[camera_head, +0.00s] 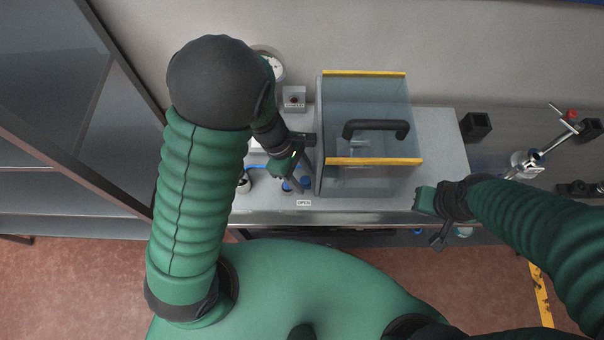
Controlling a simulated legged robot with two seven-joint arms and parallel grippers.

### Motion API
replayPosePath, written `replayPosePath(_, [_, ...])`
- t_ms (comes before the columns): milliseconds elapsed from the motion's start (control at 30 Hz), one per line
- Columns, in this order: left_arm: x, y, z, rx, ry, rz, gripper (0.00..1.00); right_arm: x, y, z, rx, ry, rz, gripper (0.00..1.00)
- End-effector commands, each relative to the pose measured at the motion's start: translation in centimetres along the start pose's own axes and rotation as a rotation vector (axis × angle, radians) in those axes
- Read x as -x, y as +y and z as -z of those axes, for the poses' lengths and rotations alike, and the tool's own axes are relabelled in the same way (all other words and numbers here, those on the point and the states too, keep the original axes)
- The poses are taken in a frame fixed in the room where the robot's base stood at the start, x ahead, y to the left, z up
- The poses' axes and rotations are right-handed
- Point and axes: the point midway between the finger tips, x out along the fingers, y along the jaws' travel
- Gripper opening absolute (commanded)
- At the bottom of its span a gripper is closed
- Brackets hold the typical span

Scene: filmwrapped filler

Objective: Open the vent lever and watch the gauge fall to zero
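A round white-faced gauge (271,66) is on the back wall, partly hidden behind my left arm; its reading is too small to make out. A small white label reading OPEN (304,203) is on the bench's front edge. My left gripper (298,165) is over the bench, left of the clear chamber, just behind that label. Dark bars show around its fingers; I cannot tell which, if any, is the vent lever, nor whether the gripper holds it. My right gripper (432,220) is at the bench's front edge, right of the chamber, apart from it; its opening is unclear.
The clear chamber (368,110) with yellow edges and a black handle (375,129) stands on the grey bench (441,140). A small grey box (294,98) is behind. Blue-topped items (305,182) lie near my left gripper. A clamp stand (527,163) is at right.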

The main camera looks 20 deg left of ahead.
Motion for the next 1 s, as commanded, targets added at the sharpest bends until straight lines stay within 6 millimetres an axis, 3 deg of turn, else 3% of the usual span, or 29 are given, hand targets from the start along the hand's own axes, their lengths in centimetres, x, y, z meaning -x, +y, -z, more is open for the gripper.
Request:
replayPosePath(167, [0.3, 0.0, 0.0, 0.0, 0.001, -0.001, 0.48, 0.1, 0.0, 0.0, 0.0, 0.0, 0.0, 0.0])
replayPosePath(267, [1.6, 0.1, -0.1, -0.001, 0.0, -0.004, 0.48, 0.3, 0.0, 0.1, 0.0, 0.0, 0.0, 0.0])
replayPosePath(700, [13.6, 0.2, -0.1, -0.001, 0.001, -0.005, 0.48, 1.4, 0.0, 0.3, 0.0, 0.0, 0.0, 0.0])
replayPosePath(833, [15.8, 0.2, 0.0, 0.0, 0.001, -0.002, 0.48, 1.4, 0.0, 0.3, 0.0, 0.0, 0.0, 0.0])
replayPosePath(1000, [16.8, 0.1, 0.0, 0.002, 0.001, 0.001, 0.48, 1.4, 0.0, 0.3, 0.0, 0.0, 0.0, 0.0])
